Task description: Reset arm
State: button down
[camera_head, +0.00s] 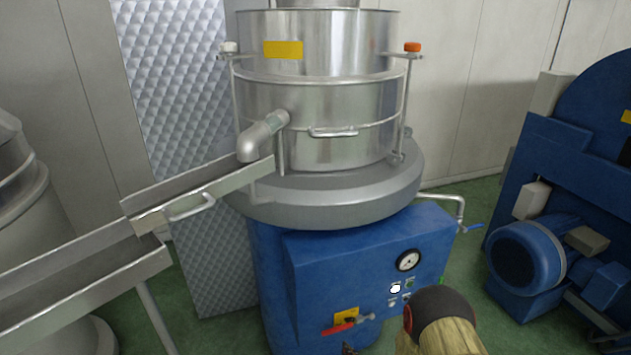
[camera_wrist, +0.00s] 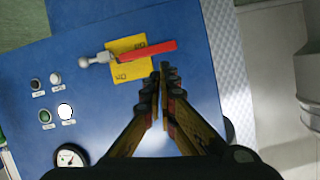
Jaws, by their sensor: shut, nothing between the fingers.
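My gripper (camera_wrist: 162,80) shows in the wrist view with its fingers together and nothing between them. Its tips are in front of the blue control panel (camera_wrist: 195,62), close to a red lever handle (camera_wrist: 148,52) over a yellow plate (camera_wrist: 126,72). I cannot tell whether the tips touch the panel. In the head view, part of my arm shows at the bottom, right of the red lever (camera_head: 338,329); the fingers are mostly hidden or too small to make out there. The panel is the front of a blue base (camera_head: 315,270) under a steel drum (camera_head: 315,100).
A gauge (camera_head: 409,260) and several buttons (camera_wrist: 56,78) sit on the panel. A steel chute (camera_head: 80,265) runs to the left. A blue motor machine (camera_head: 560,190) stands at right. Green floor (camera_head: 470,300) is clear between the machines.

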jog(key=s+d+f+g+h, duration=0.2)
jog(key=s+d+f+g, duration=0.25)
jog(key=s+f, duration=0.4)
jog(key=s+d+r+g+h, duration=0.2)
jog(key=s+d+r+g, duration=0.1)
jog(key=s+r+g, duration=0.15)
jog(key=s+r, duration=0.5)
jog(key=r, duration=1.1)
jog(key=s+r+m+t, duration=0.1)
jog(key=s+r, duration=0.5)
jog(key=r, duration=1)
jog(key=s+r+t, duration=0.1)
jog(key=s+r, duration=0.5)
jog(key=r, duration=1)
jog(key=shift+a+m+h, duration=0.2)
jog(key=shift+m+h, duration=0.2)
